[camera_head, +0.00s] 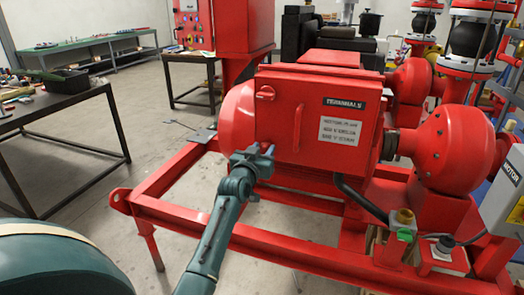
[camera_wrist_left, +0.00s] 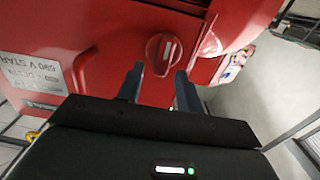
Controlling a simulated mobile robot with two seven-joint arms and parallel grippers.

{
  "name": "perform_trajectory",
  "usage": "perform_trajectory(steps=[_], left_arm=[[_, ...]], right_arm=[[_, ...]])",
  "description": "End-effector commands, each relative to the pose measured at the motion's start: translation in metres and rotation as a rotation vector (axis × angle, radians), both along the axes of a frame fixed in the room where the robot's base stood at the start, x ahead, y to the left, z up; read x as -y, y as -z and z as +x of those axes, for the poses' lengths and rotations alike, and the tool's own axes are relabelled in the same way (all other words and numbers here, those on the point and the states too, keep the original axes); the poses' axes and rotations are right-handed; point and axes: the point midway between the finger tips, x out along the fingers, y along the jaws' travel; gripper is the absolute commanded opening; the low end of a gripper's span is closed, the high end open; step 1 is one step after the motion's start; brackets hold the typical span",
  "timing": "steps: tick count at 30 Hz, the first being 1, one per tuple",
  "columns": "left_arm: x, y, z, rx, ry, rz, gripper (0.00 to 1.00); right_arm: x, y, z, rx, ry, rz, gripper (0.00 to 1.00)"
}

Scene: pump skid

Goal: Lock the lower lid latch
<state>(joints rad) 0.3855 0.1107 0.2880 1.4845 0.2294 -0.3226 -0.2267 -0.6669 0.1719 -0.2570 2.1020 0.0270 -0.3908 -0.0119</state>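The red terminal box (camera_head: 330,95) has a lid with a long vertical handle (camera_head: 298,128). A red upper latch (camera_head: 265,93) shows near the lid's upper left. In the left wrist view, a round red latch knob (camera_wrist_left: 163,50) with a pale stripe on its raised grip sits just beyond my fingertips. By position I take it as the lower latch; my gripper hides it in the head view. My left gripper (camera_head: 254,152) is at the box's lower left. In the wrist view its two fingers (camera_wrist_left: 159,85) are apart with nothing between them. My right gripper is not in view.
The red skid frame (camera_head: 190,214) runs below and in front of the box. A black conduit (camera_head: 360,200) curves down from the box's underside. The rounded red motor end (camera_head: 236,115) is directly left of the box. A dark workbench (camera_head: 75,98) stands at left, with open floor between.

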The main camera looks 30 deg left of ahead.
Motion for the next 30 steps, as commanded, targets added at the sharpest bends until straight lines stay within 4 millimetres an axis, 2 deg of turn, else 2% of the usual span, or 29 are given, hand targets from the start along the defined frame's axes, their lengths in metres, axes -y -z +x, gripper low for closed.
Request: perform_trajectory(steps=[2, 15, 30], left_arm=[[-0.0001, -0.0001, -0.0002, 0.0, 0.0, 0.0, 0.36], [-0.0001, 0.0, -0.0005, 0.0, 0.0, 0.0, 0.01], [0.0013, -0.001, -0.0001, -0.019, 0.0, 0.074, 0.0]], right_arm=[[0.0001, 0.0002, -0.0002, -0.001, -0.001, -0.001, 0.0], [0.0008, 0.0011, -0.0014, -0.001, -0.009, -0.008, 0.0], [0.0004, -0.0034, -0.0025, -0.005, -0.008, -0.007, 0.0]])
